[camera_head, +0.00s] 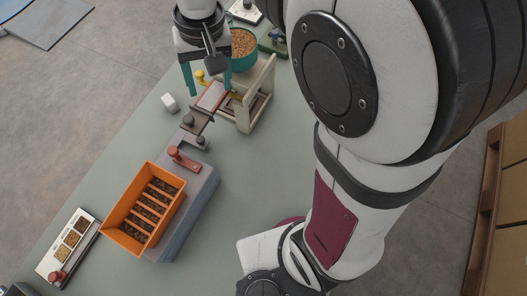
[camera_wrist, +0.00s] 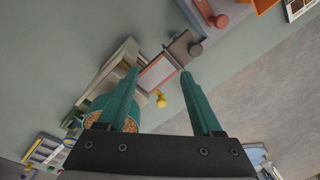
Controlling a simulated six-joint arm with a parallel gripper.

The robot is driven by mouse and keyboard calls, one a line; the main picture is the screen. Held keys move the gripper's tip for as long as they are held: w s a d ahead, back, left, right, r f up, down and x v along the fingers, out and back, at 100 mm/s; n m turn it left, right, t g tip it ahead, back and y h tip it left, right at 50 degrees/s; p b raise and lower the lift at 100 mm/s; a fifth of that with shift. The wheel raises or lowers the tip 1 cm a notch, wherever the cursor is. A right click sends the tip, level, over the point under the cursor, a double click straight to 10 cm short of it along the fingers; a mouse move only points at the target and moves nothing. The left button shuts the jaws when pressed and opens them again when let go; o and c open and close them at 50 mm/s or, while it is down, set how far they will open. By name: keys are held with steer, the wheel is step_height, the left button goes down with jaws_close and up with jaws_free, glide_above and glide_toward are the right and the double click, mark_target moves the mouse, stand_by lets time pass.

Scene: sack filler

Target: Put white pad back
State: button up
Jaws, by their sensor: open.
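A small white block (camera_head: 169,103) rests alone on the green table, left of my gripper in the head view. It is the loose white piece that could be the white pad. I do not make it out in the wrist view. A pale plate with a red-orange edge (camera_head: 211,96) lies between the cream frame and the dark bracket; it also shows in the wrist view (camera_wrist: 158,72). My gripper (camera_head: 209,88) is open, with its teal fingers above this plate. In the wrist view the gripper (camera_wrist: 160,72) has nothing between its fingertips.
A cream frame (camera_head: 246,112) stands right of the plate, with a teal bowl of grains (camera_head: 243,62) behind it. A yellow knob (camera_head: 200,77) is close to the fingers. An orange bin (camera_head: 127,237) on a grey base and a sample tray (camera_head: 51,266) are nearer.

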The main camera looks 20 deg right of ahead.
steer(key=s+d+f+m, duration=0.1)
steer(key=s+d+m, duration=0.1)
steer(key=s, duration=0.8)
steer(key=s+d+m, duration=0.3)
steer(key=s, duration=0.7)
steer(key=shift+s+f+g+y, duration=0.3)
steer(key=shift+f+y, duration=0.05)
steer(key=shift+y, duration=0.05)
